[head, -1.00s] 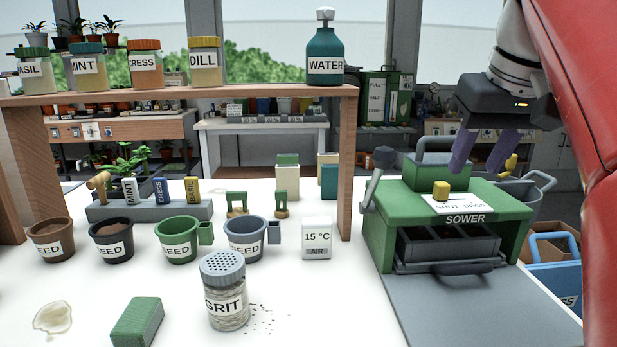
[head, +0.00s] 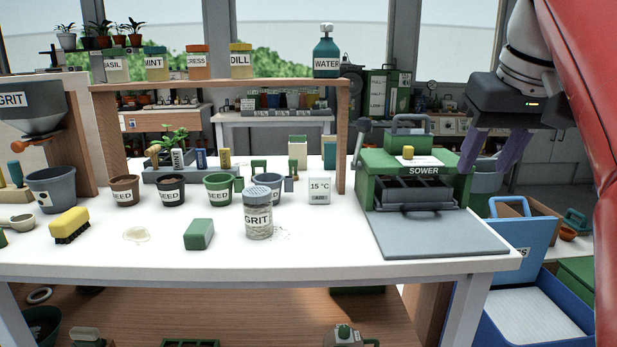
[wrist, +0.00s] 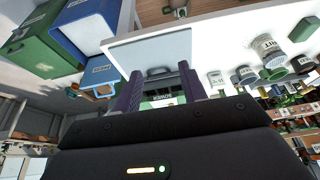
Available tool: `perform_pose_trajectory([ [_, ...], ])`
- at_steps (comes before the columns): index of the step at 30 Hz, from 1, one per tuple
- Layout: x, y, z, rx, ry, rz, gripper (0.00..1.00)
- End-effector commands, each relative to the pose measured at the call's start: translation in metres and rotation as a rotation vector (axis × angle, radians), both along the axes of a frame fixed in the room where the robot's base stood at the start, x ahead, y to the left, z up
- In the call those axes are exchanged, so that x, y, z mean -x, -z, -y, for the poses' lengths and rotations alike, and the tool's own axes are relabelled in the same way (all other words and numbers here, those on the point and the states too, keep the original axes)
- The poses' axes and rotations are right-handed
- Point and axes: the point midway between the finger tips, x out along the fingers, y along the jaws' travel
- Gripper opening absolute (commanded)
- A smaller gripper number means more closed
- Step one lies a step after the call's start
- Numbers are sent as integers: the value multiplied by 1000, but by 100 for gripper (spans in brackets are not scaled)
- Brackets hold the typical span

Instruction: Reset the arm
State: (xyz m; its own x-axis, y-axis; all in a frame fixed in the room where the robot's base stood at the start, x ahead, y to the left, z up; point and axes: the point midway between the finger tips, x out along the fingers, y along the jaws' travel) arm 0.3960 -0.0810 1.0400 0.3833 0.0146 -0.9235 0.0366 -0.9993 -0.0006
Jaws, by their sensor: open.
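My gripper (head: 490,150) hangs at the upper right of the head view, with its two purple fingers apart and nothing between them. It is in the air to the right of the green sower (head: 368,182), clear of it. In the wrist view my gripper (wrist: 166,90) shows its spread fingers, with the sower (wrist: 160,98) seen beyond and between them. My red arm runs down the right edge of the head view.
The grit shaker (head: 258,220), a green block (head: 198,235) and several seed pots stand on the white table (head: 330,245). A wooden shelf (head: 290,86) holds jars and a water bottle (head: 327,55). Blue bins (head: 525,240) stand right of the table. The grey sower board (head: 440,235) is bare.

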Motion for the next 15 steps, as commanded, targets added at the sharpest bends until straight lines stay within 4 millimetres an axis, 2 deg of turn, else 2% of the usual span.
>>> perform_pose_trajectory([
  [8,3,15,-10,2,8,3,42],
  [15,9,40,-23,7,22,9,42],
])
